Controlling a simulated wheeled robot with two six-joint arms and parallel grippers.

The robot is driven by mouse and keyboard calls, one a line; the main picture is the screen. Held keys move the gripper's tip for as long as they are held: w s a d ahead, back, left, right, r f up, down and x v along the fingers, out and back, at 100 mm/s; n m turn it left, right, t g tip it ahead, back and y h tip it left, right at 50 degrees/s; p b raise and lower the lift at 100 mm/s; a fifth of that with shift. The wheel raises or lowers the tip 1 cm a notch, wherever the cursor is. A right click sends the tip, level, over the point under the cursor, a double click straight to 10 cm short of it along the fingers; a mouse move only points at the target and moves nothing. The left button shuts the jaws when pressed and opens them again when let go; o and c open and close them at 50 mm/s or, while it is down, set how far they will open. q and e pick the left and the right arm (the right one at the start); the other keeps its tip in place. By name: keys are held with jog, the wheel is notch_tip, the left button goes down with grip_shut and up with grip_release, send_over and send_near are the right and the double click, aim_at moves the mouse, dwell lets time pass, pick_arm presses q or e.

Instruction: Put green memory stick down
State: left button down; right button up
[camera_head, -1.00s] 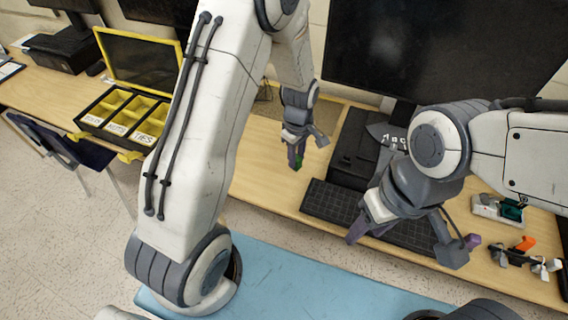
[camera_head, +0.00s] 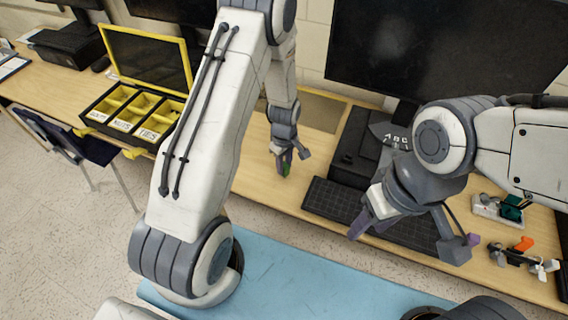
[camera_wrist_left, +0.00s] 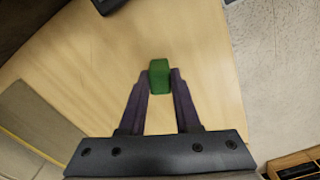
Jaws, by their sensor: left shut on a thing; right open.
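The green memory stick (camera_wrist_left: 159,76) is between the fingertips of my left gripper (camera_wrist_left: 160,90) in the left wrist view. It also shows as a small green patch in the head view (camera_head: 287,169), partly hidden by the fingers. My left gripper (camera_head: 285,166) is shut on it, above the wooden desk (camera_head: 255,150). I cannot tell whether the stick touches the desk. My right gripper (camera_head: 412,238) is open and empty, its fingers spread in front of the black keyboard.
A black keyboard (camera_head: 330,200) lies to the right of my left gripper. A yellow-lidded box (camera_head: 135,112) with labelled compartments stands at the left. A large monitor (camera_head: 440,50) stands at the back. Small coloured parts (camera_head: 512,250) lie at the right. Bare desk surrounds my left gripper.

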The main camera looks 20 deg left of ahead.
pick_arm(q)
jog(key=c, duration=0.6)
grip_release()
jog(key=s+d+r+m, duration=0.1)
jog(key=d+r+m, duration=0.15)
jog(key=r, duration=0.55)
jog(key=s+d+r+m, duration=0.1)
jog(key=s+d+r, duration=0.15)
jog(key=r, duration=0.55)
jog(key=s+d+r+m, duration=0.3)
jog(key=s+m, duration=0.2)
jog(key=s, duration=0.1)
jog(key=s+d+r+m, duration=0.3)
jog(key=s+m, duration=0.3)
jog(key=s, duration=0.1)
jog(key=s+d+r+m+h+b, duration=0.1)
jog(key=s+d+r+m, duration=0.2)
jog(key=s+m, duration=0.3)
jog(key=shift+s+r, duration=0.15)
jog(key=shift+s, duration=0.45)
